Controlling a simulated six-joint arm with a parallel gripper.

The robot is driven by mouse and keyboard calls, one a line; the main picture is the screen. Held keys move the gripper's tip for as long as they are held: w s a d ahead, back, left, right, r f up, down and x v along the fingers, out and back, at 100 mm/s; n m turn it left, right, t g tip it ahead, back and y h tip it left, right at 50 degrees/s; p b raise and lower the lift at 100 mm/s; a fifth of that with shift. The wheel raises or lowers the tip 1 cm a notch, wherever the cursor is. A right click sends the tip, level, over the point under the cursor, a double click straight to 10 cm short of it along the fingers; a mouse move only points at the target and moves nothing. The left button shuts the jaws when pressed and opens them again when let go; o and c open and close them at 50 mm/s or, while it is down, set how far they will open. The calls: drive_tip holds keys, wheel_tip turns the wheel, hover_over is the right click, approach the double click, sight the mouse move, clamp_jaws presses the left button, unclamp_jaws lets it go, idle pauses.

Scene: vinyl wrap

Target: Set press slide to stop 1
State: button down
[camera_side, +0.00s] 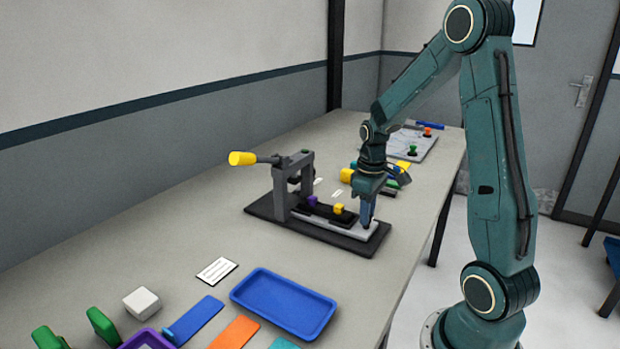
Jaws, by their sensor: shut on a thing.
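The press (282,190) stands on a dark base plate on the grey table, with a grey frame and a lever ending in a yellow knob (242,158). Its slide (325,213) is a dark carriage on a light rail, running from under the frame towards the right. My gripper (366,222) points down at the slide's right end, clear of the frame. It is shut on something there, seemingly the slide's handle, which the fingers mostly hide. The stop markings cannot be made out.
A blue tray (284,303), a white card (217,270), a white block (141,302) and coloured pieces lie at the front. Behind my gripper are yellow and green items (403,165) and a board with pegs (413,142). The table left of the press is clear.

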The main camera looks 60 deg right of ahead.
drive_tip(key=shift+w, duration=1.25)
drive_tip(key=c, duration=1.2)
unclamp_jaws()
drive_tip(key=shift+r, duration=0.1)
wheel_tip(320, 180, up, 14)
drive_tip(key=shift+f, duration=0.2)
